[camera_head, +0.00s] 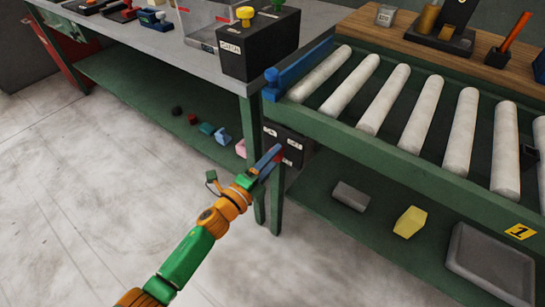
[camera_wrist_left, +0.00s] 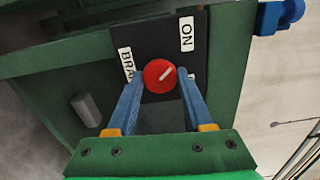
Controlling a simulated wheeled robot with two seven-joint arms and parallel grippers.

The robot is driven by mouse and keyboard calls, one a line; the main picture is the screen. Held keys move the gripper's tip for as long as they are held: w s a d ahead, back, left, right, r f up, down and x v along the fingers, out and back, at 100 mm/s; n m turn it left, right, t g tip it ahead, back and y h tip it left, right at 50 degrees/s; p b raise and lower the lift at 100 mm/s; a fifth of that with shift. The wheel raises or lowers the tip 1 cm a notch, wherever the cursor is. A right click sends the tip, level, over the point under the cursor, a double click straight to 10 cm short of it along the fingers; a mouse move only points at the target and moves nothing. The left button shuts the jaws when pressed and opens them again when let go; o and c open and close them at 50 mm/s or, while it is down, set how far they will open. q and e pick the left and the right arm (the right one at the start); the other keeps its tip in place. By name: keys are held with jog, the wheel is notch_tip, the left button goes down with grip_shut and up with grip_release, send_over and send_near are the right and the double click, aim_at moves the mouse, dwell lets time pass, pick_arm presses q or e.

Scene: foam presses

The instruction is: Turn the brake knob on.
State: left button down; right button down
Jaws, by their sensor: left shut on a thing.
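The red brake knob (camera_wrist_left: 158,80) sits on a black panel (camera_wrist_left: 158,37) in the left wrist view. Its white pointer line slants to the upper right. A white "ON" label (camera_wrist_left: 186,33) is above and right of the knob; a label starting "BRA" (camera_wrist_left: 126,64) is at the left. Another label is mostly hidden behind the right finger. My left gripper (camera_head: 268,160) is shut on the knob, one blue finger on each side. In the head view the panel is on a black box (camera_head: 296,143) under the conveyor's near left corner, and the gripper covers most of the knob.
The green roller conveyor (camera_head: 345,127) is just above and right of the gripper. A grey workbench (camera_head: 180,52) carries a black box with yellow and green buttons (camera_head: 258,42). A grey block (camera_head: 351,196) and a yellow block (camera_head: 409,222) lie on the lower shelf. The floor at left is clear.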

pick_arm(q)
jog(key=shift+n, duration=0.5)
jog(key=shift+c, duration=1.5)
grip_release()
jog(key=p+v, duration=0.1)
jog(key=v, duration=0.6)
jog(key=shift+a+f, duration=0.1)
